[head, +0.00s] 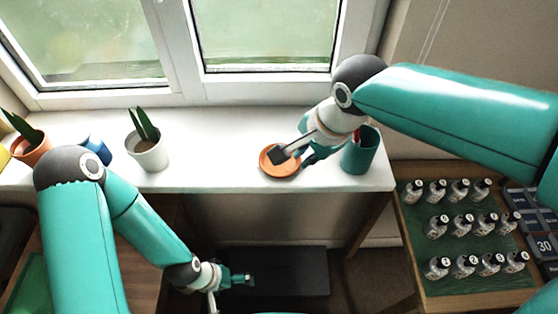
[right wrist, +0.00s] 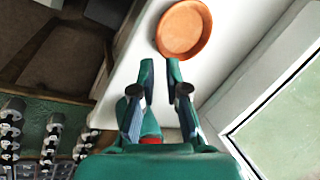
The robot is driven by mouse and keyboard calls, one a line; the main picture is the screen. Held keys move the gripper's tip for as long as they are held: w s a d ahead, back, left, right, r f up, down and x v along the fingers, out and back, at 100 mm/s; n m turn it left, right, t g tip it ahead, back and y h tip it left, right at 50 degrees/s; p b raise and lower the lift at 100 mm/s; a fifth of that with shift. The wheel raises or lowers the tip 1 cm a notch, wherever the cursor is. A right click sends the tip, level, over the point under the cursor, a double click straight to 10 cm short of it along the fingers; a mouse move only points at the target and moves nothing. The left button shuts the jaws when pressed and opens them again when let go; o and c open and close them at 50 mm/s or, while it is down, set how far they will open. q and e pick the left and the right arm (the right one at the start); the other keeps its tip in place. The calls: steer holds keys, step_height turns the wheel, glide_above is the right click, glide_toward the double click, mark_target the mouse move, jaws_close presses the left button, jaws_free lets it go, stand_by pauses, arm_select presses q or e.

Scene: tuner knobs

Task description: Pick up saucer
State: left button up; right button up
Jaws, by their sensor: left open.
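The saucer, a round terracotta-orange dish (head: 268,168), lies on the white windowsill, partly covered by my right arm's wrist parts in the head view. In the right wrist view the saucer (right wrist: 184,30) is whole and empty, beyond my fingertips and a little to the right. My right gripper (right wrist: 159,68) is open with nothing between its fingers. In the head view my right gripper (head: 309,158) is small and partly hidden, close to the saucer's right side. My left gripper (head: 240,281) is open and empty, low in front of the sill, away from the saucer.
A teal pot (head: 361,156) with something red stands right of the saucer. A white pot with a plant (head: 149,152), an orange pot (head: 30,150) and a blue object (head: 97,148) stand left. Several small bottles (head: 463,225) stand on a green-topped table at right. The window borders the sill.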

mark_target(292, 172)
steer(key=x, duration=0.8)
steer(key=shift+s+f, duration=0.15)
steer(key=shift+f, duration=0.15)
jaws_close()
steer(key=shift+r, duration=0.15)
